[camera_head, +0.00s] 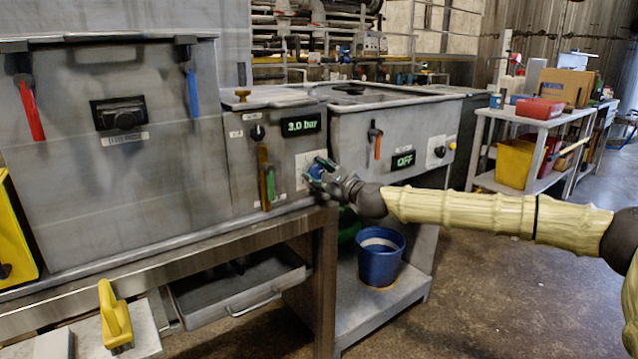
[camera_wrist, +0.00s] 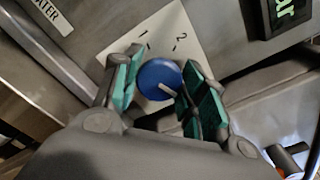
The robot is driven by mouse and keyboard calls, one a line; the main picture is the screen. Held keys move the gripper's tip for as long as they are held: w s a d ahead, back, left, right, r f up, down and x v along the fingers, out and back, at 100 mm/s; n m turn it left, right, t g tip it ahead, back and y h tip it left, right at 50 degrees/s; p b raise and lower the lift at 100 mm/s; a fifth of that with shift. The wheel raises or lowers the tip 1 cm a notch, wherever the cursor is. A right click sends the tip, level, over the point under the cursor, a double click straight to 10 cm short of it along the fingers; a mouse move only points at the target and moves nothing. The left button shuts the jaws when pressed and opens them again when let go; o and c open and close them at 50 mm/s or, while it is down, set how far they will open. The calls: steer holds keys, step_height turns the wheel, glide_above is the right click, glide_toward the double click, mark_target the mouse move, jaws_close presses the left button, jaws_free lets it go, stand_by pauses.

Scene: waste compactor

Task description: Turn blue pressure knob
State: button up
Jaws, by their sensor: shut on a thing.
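In the head view my gripper (camera_head: 318,172) reaches the panel from the right and hides most of the knob (camera_head: 316,170).
Red (camera_head: 31,110) and blue (camera_head: 193,93) handles hang on the left cabinet. A right-hand display (camera_head: 404,160) reads OFF. A blue bucket (camera_head: 380,257) stands on the lower shelf. Open floor lies at the right.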

steer(key=m+b, duration=0.3)
steer(key=m, duration=0.1)
steer(key=shift+d+m, duration=0.15)
steer(key=shift+m, duration=0.25)
stand_by(0.4)
steer(key=o, duration=1)
steer(key=v, duration=1.2)
